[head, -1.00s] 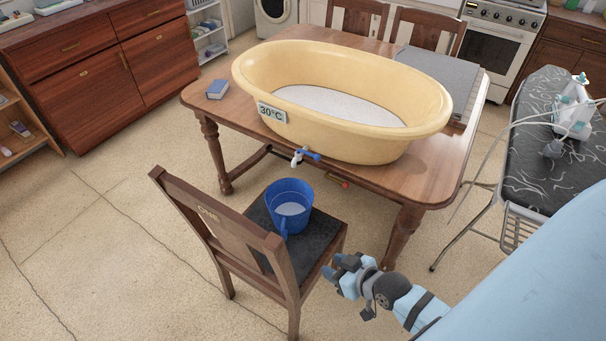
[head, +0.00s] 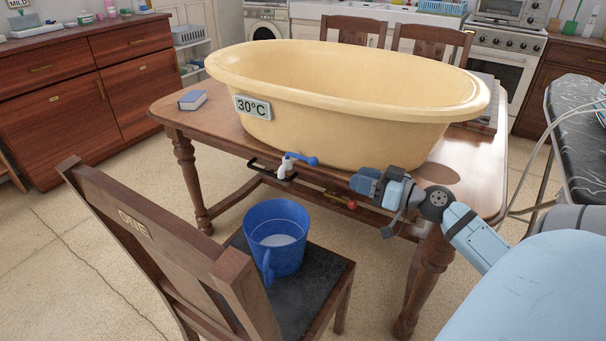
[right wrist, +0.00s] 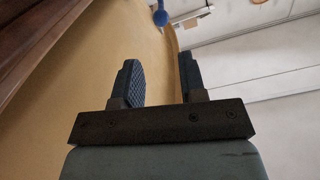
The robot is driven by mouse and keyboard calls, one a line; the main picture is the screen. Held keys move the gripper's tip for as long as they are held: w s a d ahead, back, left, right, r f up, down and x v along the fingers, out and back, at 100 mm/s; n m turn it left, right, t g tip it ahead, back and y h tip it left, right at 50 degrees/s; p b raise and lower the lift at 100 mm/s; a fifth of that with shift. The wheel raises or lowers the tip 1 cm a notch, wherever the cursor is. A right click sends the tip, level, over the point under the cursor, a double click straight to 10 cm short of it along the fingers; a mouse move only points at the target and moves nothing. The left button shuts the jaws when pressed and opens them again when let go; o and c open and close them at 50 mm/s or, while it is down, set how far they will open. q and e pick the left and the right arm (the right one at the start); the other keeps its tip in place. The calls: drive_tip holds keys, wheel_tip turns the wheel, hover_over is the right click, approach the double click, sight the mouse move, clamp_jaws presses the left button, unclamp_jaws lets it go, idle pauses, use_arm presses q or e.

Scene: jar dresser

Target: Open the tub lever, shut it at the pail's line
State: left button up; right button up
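The cream tub (head: 340,125) stands on the wooden table (head: 190,122). A white tap (head: 286,168) at its lower front carries a blue lever (head: 303,159) that points right. Below it, the blue pail (head: 276,240) stands upright on the chair seat with a pale surface inside; I cannot make out its line. No stream shows below the tap. My right gripper (head: 366,183) is right of the lever, apart from it. In the right wrist view its fingers (right wrist: 162,82) are spread and empty, with the lever's blue end (right wrist: 160,18) beyond them. My left gripper is not in view.
The dark wooden chair (head: 180,245) stands in front of the table, its back to the left. A small red knob (head: 352,205) sits under the table edge. A blue book (head: 193,100) lies on the table's left. An ironing board (head: 578,130) is at right.

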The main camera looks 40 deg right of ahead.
drive_tip(key=p, duration=0.2)
approach(310, 159)
drive_tip(key=w, duration=0.3)
drive_tip(key=x, duration=0.4)
drive_tip(key=p+x, duration=0.1)
drive_tip(key=x, duration=0.1)
drive_tip(key=shift+f, duration=0.4)
drive_tip(key=shift+w+a+f, duration=0.1)
drive_tip(key=shift+w+a, duration=0.15)
drive_tip(key=shift+w, duration=0.35)
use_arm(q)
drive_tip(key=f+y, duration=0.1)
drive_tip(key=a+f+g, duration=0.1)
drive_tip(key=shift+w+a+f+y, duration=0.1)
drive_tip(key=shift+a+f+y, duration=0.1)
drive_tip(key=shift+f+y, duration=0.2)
